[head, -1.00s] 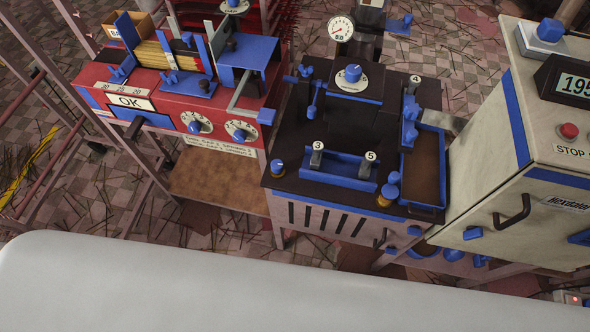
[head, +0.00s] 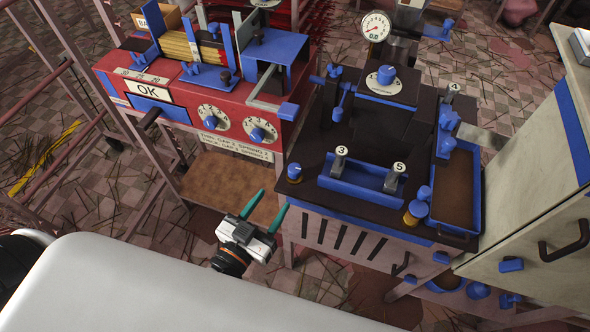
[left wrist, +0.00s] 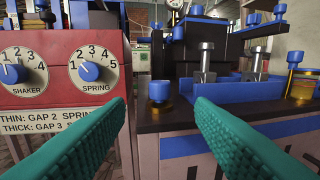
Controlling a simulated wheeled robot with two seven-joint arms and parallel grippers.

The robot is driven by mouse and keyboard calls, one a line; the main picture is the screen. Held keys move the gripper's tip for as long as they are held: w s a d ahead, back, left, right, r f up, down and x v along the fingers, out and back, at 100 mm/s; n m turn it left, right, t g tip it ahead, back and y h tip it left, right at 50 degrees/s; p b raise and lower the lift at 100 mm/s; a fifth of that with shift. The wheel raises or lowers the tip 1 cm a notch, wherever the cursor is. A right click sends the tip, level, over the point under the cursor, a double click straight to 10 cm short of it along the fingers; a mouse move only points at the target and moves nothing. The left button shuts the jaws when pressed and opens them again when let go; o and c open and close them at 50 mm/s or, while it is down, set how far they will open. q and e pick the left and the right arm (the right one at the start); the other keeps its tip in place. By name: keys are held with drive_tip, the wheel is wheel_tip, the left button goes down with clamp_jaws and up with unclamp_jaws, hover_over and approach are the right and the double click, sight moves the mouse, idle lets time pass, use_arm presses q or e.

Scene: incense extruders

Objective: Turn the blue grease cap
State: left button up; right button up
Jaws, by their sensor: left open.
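A small blue cap on a brass base (head: 294,172) stands at the front left corner of the dark machine top. It also shows in the left wrist view (left wrist: 159,92), centred between and beyond my fingertips. A second blue cap (head: 417,208), over a wider brass body, stands at the machine's front right; it shows at the right of the left wrist view (left wrist: 302,58). The frames do not label either as the grease cap. My left gripper (head: 274,198) is open and empty, its green fingers in front of and below the first cap, apart from it. My right gripper is not in view.
A blue tray (head: 345,183) with posts marked 3 and 5 sits right of the first cap. The red machine (head: 185,95) with shaker and spring dials stands to the left. A pale cabinet (head: 530,160) stands at the right.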

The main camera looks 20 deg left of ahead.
sight(291, 175)
use_arm(q)
drive_tip(key=p+x, duration=0.1)
drive_tip(key=x, duration=1)
drive_tip(key=shift+c, duration=0.3)
drive_tip(key=c, duration=0.9)
drive_tip(key=shift+p, duration=0.3)
drive_tip(key=shift+c, duration=0.2)
